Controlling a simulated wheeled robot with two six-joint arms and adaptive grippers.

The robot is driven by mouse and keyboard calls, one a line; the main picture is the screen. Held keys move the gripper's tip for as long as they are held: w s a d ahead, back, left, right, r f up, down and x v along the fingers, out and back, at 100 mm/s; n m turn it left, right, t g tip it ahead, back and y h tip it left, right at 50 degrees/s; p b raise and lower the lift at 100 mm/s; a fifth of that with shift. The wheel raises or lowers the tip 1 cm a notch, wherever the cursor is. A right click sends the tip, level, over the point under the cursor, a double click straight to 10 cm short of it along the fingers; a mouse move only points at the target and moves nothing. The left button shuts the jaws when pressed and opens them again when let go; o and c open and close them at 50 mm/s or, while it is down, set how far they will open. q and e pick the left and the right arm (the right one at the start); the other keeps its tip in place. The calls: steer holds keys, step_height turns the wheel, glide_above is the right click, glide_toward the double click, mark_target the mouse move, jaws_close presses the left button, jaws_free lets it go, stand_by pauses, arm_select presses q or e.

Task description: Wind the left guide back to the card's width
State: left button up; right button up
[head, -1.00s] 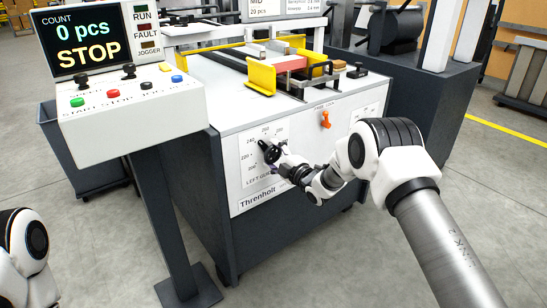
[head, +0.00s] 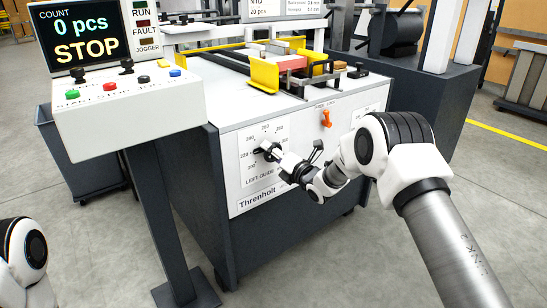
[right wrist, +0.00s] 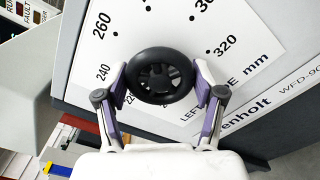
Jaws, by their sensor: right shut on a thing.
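The left guide's black handwheel (right wrist: 158,77) sits on a white dial plate marked in mm, labelled LEFT GUIDE (head: 262,181), on the machine's front. My right gripper (right wrist: 160,85) is shut on the handwheel, one finger on each side of the rim. In the head view the right gripper (head: 270,153) reaches the dial and hides much of the wheel. I cannot make out a pointer. On the machine top, a yellow guide (head: 264,75) stands left of the reddish card stack (head: 293,64), with a second yellow guide (head: 319,69) at its right. My left gripper is out of view.
An orange lever (head: 326,118) is on the front panel, right of the dial. The control box (head: 130,105), showing STOP and 0 pcs, stands on a post at the left. A dark bin (head: 85,165) is behind it. The floor in front is clear.

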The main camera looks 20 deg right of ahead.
steer(key=n+b, duration=0.1)
steer(key=n, duration=0.1)
steer(key=n+b, duration=0.2)
steer(key=n, duration=0.1)
steer(key=shift+f+n, duration=0.25)
steer(key=shift+n, duration=0.05)
steer(key=shift+r+n+b, duration=0.1)
steer(key=shift+n+b, duration=1.15)
steer(key=shift+n, duration=0.55)
steer(key=o, duration=1.1)
steer(key=shift+o, duration=0.2)
steer(key=shift+r, duration=0.1)
steer(key=v, duration=1.2)
